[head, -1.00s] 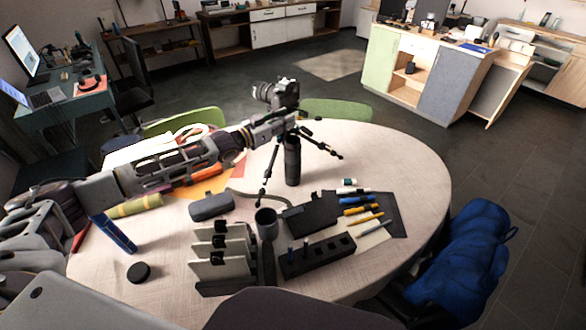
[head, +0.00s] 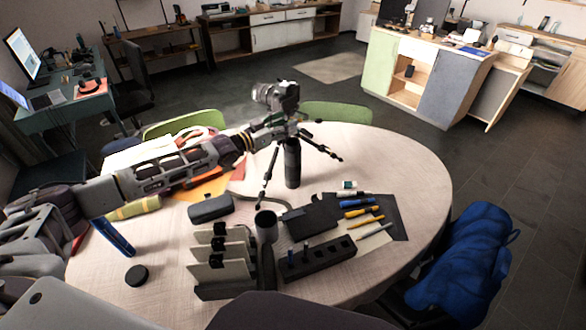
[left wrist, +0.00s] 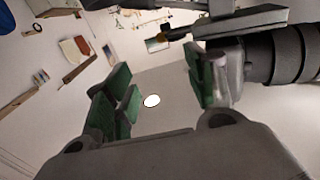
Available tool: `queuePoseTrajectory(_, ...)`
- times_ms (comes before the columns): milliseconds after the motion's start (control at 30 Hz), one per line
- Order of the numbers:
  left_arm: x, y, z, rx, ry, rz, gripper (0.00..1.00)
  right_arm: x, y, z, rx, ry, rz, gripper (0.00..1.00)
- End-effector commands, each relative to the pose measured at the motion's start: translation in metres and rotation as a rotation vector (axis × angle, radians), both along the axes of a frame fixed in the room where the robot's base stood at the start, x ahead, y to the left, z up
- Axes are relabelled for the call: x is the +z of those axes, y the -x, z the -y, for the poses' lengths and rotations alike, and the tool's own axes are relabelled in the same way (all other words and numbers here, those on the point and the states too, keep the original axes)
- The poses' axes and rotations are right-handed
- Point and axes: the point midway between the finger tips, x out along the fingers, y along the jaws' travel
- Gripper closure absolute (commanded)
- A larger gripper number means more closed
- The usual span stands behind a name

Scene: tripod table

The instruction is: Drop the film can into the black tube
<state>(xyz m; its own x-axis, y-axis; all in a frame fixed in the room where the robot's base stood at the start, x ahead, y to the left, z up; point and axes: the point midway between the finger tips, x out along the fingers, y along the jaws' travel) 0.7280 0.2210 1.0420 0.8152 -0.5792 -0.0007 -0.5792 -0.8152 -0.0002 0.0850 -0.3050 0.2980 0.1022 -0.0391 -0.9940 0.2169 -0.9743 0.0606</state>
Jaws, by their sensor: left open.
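The likely film can (head: 349,184) is a small white and dark can standing on the table behind the pens. A dark, open-topped cylinder (head: 265,224) stands upright beside the card rack. A taller black cylinder (head: 292,163) stands under the camera, among the tripod legs. I cannot tell for sure which of these two is the black tube. My left gripper (head: 277,129) is beside the tripod head, just below the camera, left of and above the can. The left wrist view shows its green-padded fingers (left wrist: 160,88) apart with nothing between them. My right gripper is out of view.
The camera (head: 277,95) sits on the tripod (head: 322,146), close to my left gripper; its lens (left wrist: 285,55) shows in the left wrist view. A card rack (head: 222,262), a black slotted block (head: 317,259) and pens (head: 361,211) crowd the front. The table's right side is clear.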

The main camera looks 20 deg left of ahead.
Motion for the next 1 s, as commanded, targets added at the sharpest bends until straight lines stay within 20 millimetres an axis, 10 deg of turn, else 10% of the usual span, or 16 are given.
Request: queuePoseTrajectory(1000, -0.001, 0.048, -0.034, 0.0, -0.001, -0.002, 0.45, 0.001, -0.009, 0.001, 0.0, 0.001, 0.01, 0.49)
